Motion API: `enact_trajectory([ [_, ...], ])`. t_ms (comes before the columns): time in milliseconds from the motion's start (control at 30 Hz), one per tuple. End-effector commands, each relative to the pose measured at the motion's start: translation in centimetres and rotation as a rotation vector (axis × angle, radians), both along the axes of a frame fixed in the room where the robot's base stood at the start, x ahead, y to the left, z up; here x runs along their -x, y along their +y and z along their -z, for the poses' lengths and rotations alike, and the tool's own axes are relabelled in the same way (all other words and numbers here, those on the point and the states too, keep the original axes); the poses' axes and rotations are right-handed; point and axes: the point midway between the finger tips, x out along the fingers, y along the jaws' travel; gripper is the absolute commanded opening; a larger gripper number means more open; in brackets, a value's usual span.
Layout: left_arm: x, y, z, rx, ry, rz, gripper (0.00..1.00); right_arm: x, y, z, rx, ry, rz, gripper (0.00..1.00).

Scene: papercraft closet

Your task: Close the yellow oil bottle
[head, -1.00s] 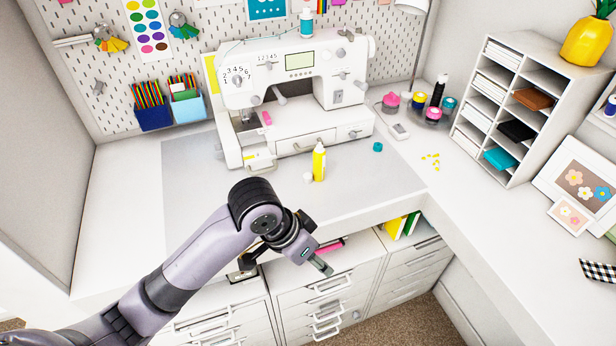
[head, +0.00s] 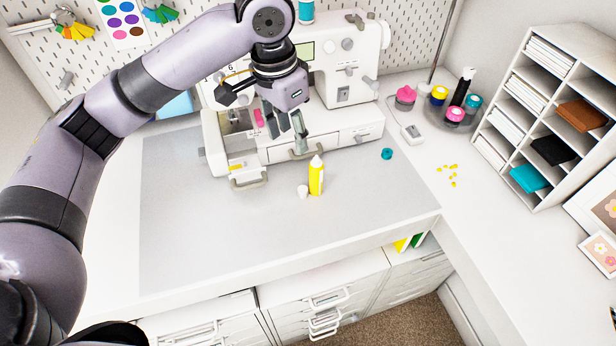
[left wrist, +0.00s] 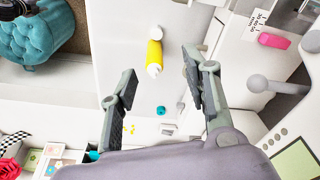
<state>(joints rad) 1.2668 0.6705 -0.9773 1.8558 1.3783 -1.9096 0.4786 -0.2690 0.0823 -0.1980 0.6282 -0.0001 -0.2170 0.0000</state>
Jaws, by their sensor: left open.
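The yellow oil bottle (head: 316,178) stands upright on the grey mat, its white tip showing. It also shows in the left wrist view (left wrist: 154,55), beyond the fingers. A small white cap (head: 302,191) sits on the mat just left of the bottle, apart from its top. My left gripper (head: 291,128) is above and behind the bottle, in front of the sewing machine. Its fingers are spread and empty in the left wrist view (left wrist: 158,88). My right gripper is not in view.
The white sewing machine (head: 348,62) stands behind the bottle. A teal cap-like piece (head: 387,154) and yellow bits (head: 453,172) lie to the right. A handled drawer (head: 246,178) is at the left. The grey mat (head: 210,240) is clear in front.

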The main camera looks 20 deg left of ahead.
Motion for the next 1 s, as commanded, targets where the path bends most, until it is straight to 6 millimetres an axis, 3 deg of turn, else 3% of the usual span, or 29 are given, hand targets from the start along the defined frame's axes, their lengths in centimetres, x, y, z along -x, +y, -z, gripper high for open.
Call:
enact_trajectory([
  [200,0.0,0.0,0.0,0.000,0.000,0.001,0.44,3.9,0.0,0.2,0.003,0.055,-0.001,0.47],
  [333,0.0,-0.1,0.6,0.000,0.002,0.001,0.44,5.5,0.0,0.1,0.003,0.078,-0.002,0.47],
  [467,-0.1,-0.2,2.7,-0.002,0.006,0.002,0.44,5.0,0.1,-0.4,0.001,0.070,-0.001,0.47],
  [700,-0.7,-0.5,7.9,-0.001,0.005,0.001,0.44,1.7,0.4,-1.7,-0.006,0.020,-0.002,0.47],
  [900,-1.0,-0.8,11.2,0.001,0.003,0.000,0.44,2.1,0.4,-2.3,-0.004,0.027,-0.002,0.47],
  [1000,-1.2,-0.9,12.0,0.000,0.000,0.002,0.44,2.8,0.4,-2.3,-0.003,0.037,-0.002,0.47],
])
